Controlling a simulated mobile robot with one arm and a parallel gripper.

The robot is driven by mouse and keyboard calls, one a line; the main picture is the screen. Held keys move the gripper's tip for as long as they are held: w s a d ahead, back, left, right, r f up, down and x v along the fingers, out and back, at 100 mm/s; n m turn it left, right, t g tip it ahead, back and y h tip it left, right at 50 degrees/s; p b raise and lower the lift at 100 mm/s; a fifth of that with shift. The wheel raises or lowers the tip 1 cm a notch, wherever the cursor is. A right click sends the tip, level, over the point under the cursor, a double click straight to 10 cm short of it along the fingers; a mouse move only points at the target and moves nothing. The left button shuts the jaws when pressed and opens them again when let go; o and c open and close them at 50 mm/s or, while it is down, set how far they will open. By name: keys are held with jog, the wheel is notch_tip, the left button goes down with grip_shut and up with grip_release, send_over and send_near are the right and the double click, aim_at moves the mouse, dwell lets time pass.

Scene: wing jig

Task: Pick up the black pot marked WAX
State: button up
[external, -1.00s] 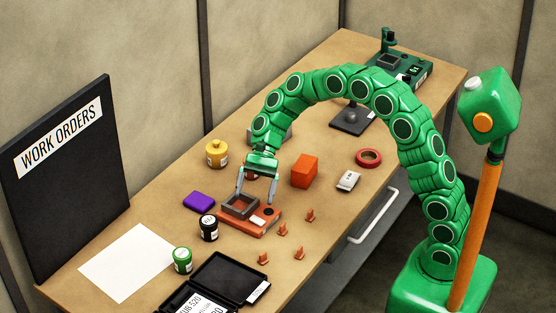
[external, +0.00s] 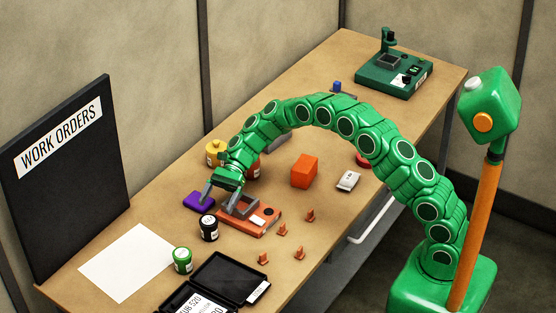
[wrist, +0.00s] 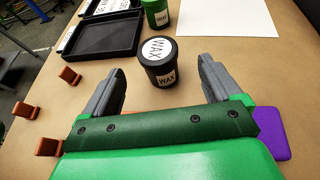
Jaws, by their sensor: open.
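The black pot (external: 209,229) stands upright on the bench, left of the orange jig block. In the wrist view the pot (wrist: 159,65) shows WAX on its white lid and on its side label. My gripper (external: 218,200) is open and empty, just behind the pot. In the wrist view its two grey fingers point toward the pot, one to each side, with the pot a little beyond and between the tips (wrist: 163,72). I see no contact with it.
A green pot (external: 182,261) and an open black case (external: 230,278) lie in front of the pot. A purple block (external: 198,201) and the orange jig block (external: 262,222) are close to my gripper. Small orange clips (external: 283,229) stand at right. White paper (external: 125,262) lies left.

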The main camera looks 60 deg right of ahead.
aim_at(209, 219)
jog(key=shift+r+x, duration=0.1)
jog(key=shift+x, duration=1.75)
jog(key=shift+r+x, duration=0.15)
jog(key=shift+x, duration=1.75)
jog(key=shift+s, duration=0.2)
jog(key=c, duration=1.1)
